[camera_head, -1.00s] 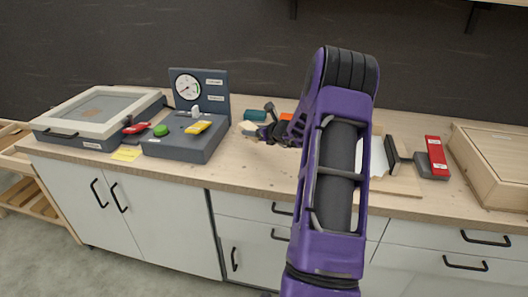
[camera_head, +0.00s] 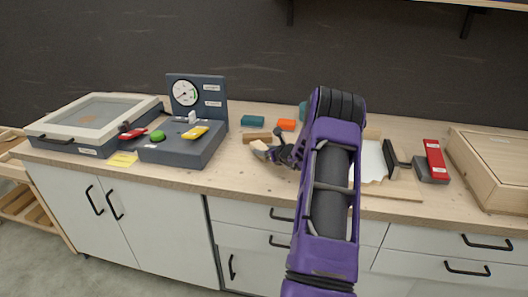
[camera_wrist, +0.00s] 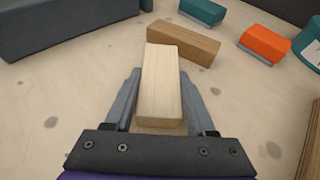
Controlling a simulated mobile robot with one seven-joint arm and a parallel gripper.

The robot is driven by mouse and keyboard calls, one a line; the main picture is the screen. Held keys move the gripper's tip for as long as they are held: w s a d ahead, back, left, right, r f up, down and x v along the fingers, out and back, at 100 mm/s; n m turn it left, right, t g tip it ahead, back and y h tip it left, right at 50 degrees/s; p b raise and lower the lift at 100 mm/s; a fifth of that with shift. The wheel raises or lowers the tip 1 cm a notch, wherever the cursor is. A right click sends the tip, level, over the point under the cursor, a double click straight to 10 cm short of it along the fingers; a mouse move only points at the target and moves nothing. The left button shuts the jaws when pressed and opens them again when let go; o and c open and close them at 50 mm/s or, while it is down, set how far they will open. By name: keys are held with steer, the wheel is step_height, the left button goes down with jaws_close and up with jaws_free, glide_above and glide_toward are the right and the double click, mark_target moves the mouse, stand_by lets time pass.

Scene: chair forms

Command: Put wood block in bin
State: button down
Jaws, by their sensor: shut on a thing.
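A pale wood block (camera_wrist: 161,82) sits lengthwise between the two fingers of my gripper (camera_wrist: 160,105) in the wrist view. My gripper (camera_head: 270,149) is shut on it, over the middle of the counter in the head view, where the block (camera_head: 260,147) shows small at the fingertips. I cannot tell whether it touches the counter. A browner wood block (camera_wrist: 183,43) lies just beyond it; it also shows in the head view (camera_head: 257,137). No bin is clearly recognisable; a teal thing (camera_head: 303,111) is mostly hidden behind my arm.
A teal block (camera_head: 252,120) and an orange block (camera_head: 286,125) lie farther back on the counter (camera_head: 230,178). A dark gauge panel unit (camera_head: 182,150) stands left. A wooden box (camera_head: 495,165) and a red-topped device (camera_head: 434,160) are right. The counter's front left of my gripper is clear.

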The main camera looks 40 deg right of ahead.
steer(key=shift+f, duration=0.15)
steer(key=shift+c, duration=1.1)
jaws_free()
